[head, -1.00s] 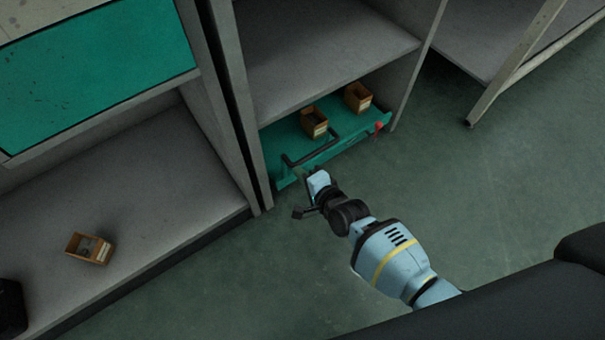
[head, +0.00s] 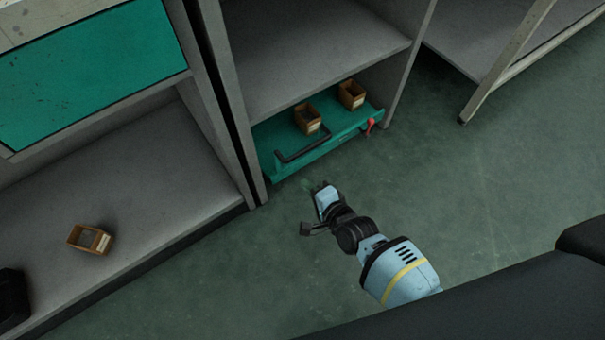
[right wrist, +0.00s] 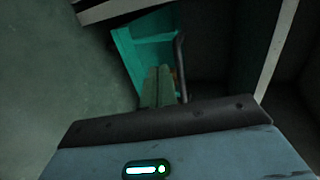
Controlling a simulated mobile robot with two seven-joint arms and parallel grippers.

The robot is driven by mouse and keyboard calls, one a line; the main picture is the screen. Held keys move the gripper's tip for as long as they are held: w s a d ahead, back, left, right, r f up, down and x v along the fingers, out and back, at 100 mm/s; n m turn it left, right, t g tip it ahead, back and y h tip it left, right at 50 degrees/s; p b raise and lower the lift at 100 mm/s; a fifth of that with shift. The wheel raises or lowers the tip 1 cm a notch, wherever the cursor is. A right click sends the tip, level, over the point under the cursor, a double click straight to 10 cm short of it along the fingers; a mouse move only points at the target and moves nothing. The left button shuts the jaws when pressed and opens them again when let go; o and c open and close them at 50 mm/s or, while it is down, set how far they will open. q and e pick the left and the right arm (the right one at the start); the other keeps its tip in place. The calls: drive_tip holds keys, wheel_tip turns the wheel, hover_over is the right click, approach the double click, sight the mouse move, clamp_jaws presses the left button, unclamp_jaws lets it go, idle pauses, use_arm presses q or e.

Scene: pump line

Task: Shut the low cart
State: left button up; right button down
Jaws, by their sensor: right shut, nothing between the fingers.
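The low cart (head: 340,139) is a teal tray on the bottom level of the grey shelf unit. It sits mostly inside the bay, its front edge near the posts. A black bar handle (head: 303,147) is on its left part and a red piece (head: 370,126) at its right front corner. Two brown boxes stand on it. My right gripper (head: 319,188) is shut and empty, over the floor just in front of the cart, apart from it. In the right wrist view, its fingers (right wrist: 157,88) point toward the teal cart (right wrist: 143,45). My left gripper is not in view.
A neighbouring grey unit at left has a teal panel (head: 90,65) and a low shelf with a brown box (head: 90,239). A table leg (head: 510,60) stands at the upper right. Green floor (head: 480,190) is clear right of my arm.

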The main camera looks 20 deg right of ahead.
drive_tip(key=p+v, duration=0.2)
drive_tip(key=v, duration=0.4)
drive_tip(key=shift+s+r, duration=0.25)
drive_tip(key=shift+s, duration=0.1)
